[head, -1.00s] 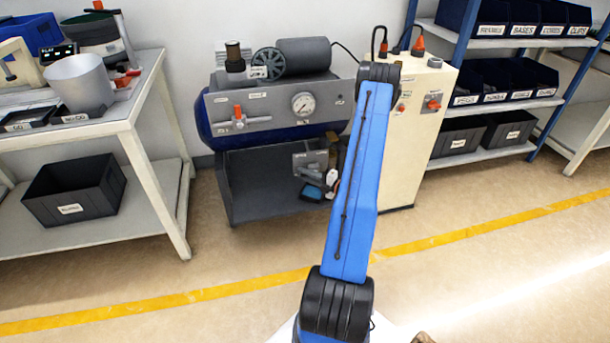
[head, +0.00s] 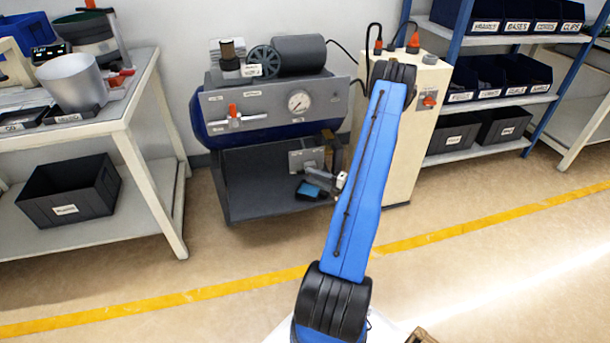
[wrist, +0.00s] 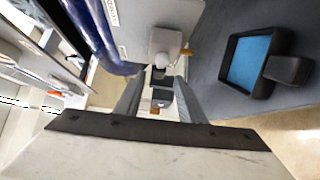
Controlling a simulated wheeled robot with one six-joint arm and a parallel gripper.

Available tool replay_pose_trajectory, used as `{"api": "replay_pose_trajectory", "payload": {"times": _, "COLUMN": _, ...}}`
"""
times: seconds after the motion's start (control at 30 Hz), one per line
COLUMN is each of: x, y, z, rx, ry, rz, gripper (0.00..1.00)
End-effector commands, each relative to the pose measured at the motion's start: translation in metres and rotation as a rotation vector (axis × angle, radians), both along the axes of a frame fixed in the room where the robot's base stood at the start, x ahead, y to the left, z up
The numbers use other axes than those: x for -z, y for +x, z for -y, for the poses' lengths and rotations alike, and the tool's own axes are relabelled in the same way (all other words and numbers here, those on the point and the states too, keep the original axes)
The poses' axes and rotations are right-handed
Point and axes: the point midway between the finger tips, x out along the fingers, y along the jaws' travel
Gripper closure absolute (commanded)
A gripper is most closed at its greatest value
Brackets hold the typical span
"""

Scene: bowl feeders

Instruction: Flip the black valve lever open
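A pale valve body (wrist: 166,42) with a small yellow-orange part shows ahead of my gripper in the wrist view, on a grey panel. A dark block (wrist: 161,98), which may be the black valve lever, shows between the fingers of my gripper (wrist: 159,82). The fingers stand apart, and I cannot tell whether they touch the block. In the head view, my gripper is low in front of the compressor stand, partly hidden behind my blue arm. The lever cannot be made out there.
A black tray with a blue inside (wrist: 250,62) lies close by on the shelf. The compressor panel (head: 270,105) with a gauge and a red-handled valve (head: 234,116) stands above. A cream cabinet (head: 425,125) is to the right. The floor in front is clear.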

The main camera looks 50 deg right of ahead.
Motion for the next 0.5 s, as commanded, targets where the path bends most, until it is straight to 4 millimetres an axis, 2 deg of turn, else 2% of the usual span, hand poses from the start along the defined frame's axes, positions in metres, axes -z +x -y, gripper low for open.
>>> {"api": "replay_pose_trajectory", "payload": {"times": 0.1, "x": 0.0, "y": -0.022, "z": 0.006, "rx": 0.003, "ry": -0.001, "rz": 0.0, "gripper": 0.64}}
{"api": "replay_pose_trajectory", "payload": {"times": 0.5, "x": -0.001, "y": -0.087, "z": 0.021, "rx": 0.002, "ry": -0.001, "rz": 0.0, "gripper": 0.64}}
